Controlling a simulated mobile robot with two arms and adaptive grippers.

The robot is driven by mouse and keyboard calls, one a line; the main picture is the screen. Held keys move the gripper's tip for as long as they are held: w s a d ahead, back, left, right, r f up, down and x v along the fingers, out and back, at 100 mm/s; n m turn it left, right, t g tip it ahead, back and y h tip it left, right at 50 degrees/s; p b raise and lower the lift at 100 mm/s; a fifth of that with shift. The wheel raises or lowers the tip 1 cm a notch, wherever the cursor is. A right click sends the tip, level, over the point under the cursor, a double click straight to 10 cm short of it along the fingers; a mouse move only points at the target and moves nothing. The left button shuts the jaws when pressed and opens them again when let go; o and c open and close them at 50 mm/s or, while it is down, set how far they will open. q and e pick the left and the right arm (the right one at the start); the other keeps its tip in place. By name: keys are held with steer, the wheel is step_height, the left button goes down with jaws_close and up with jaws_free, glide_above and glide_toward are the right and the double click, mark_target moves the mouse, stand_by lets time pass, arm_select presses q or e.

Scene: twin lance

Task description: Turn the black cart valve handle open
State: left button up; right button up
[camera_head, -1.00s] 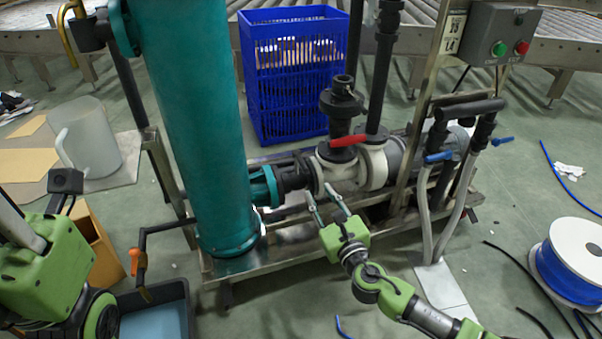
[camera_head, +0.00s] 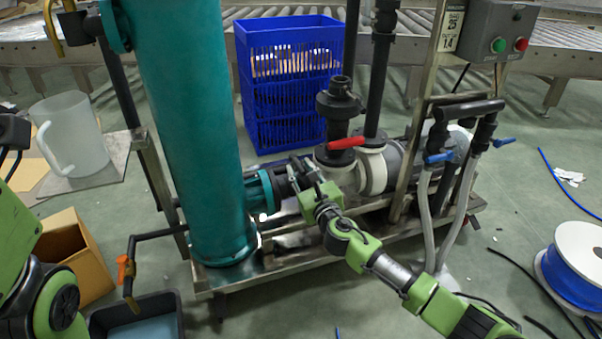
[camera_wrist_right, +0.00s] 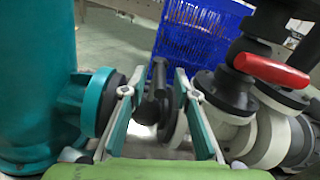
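The black valve handle (camera_wrist_right: 158,78) stands up between the two fingers of my right gripper (camera_wrist_right: 159,90) in the right wrist view. The fingers are open, one on each side of it, with gaps showing. In the head view the right gripper (camera_head: 303,177) reaches the black valve body (camera_head: 284,181), between the teal flange and the white pipe fittings. There the gripper partly hides the valve, and I cannot make out the handle clearly. Only part of my left arm shows at the left edge; its fingers are not in view.
A red lever (camera_head: 346,142) sits just right of the valve, and it also shows in the wrist view (camera_wrist_right: 271,71). The teal cylinder (camera_head: 190,130) stands left. A blue crate (camera_head: 287,110) is behind. A cable spool (camera_head: 577,265) stands on the floor at right.

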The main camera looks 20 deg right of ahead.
jaws_close()
